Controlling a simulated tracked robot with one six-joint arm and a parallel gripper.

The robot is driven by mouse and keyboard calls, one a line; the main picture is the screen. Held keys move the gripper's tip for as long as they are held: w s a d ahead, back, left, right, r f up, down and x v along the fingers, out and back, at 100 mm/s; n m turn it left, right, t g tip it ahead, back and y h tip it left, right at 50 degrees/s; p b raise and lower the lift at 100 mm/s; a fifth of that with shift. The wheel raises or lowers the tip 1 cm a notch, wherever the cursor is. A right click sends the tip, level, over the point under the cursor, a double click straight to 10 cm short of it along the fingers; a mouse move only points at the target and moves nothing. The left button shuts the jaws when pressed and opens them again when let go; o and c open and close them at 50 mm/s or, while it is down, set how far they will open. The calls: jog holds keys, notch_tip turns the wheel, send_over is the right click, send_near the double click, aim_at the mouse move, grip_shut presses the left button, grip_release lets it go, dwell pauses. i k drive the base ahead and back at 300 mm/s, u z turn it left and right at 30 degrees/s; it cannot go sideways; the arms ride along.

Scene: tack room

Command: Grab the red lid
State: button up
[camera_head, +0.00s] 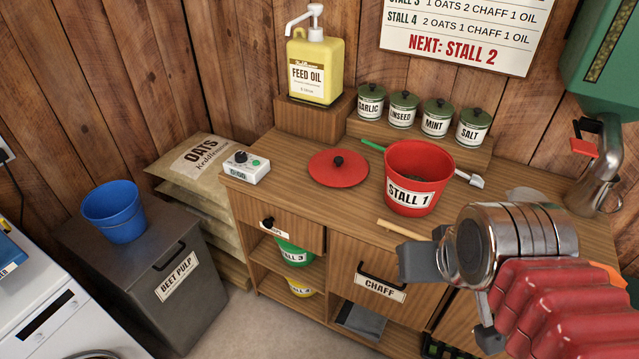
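The red lid (338,174) is a round disc with a dark knob on top. It lies flat on the wooden counter, left of the red bucket (412,187) marked STALL 1 and apart from it. My gripper (452,300) is in front of the counter at the lower right, to the right of the lid and nearer to me. Its two grey fingers stand apart with nothing visible between them, so it looks open and empty. The wrist hides part of the counter front.
A timer box (245,168) sits left of the lid. A yellow feed oil bottle (315,68) stands behind it on a wooden block. Several green-lidded jars (437,118) line a back shelf. A wooden handle (400,229) lies by the front edge. A metal jug (594,190) stands right.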

aim_at(337, 168)
jog(key=u, duration=0.35)
jog(key=k, duration=0.8)
jog(key=u, duration=1.1)
jog(key=i, duration=2.2)
jog(key=z, duration=0.7)
